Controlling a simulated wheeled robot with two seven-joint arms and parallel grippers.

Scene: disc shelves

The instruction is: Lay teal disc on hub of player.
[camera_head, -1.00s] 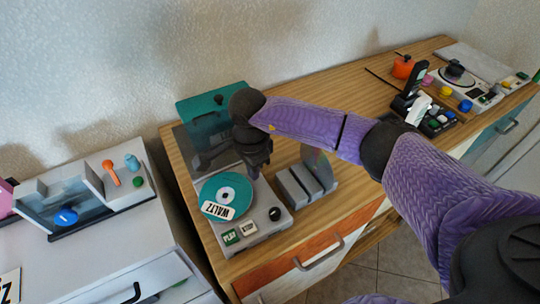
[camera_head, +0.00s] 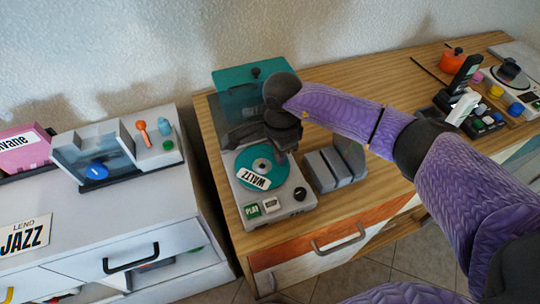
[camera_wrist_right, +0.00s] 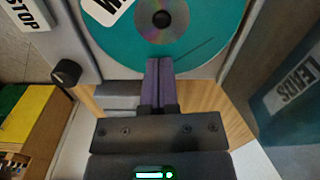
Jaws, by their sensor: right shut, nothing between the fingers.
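The disc also shows in the right wrist view (camera_wrist_right: 205,30), with a shiny centre. My right gripper (camera_head: 281,156) is at the disc's right edge in the head view, its fingers partly hidden by my wrist. In the right wrist view its fingers (camera_wrist_right: 161,62) are shut together with nothing between them, close to the disc's rim; I cannot tell whether they touch it. My left gripper is not in view.
A grey slotted rack (camera_head: 331,166) stands right of the player. A black knob (camera_head: 300,193) rises at its front right corner. A white cabinet (camera_head: 60,215) stands left across a gap.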

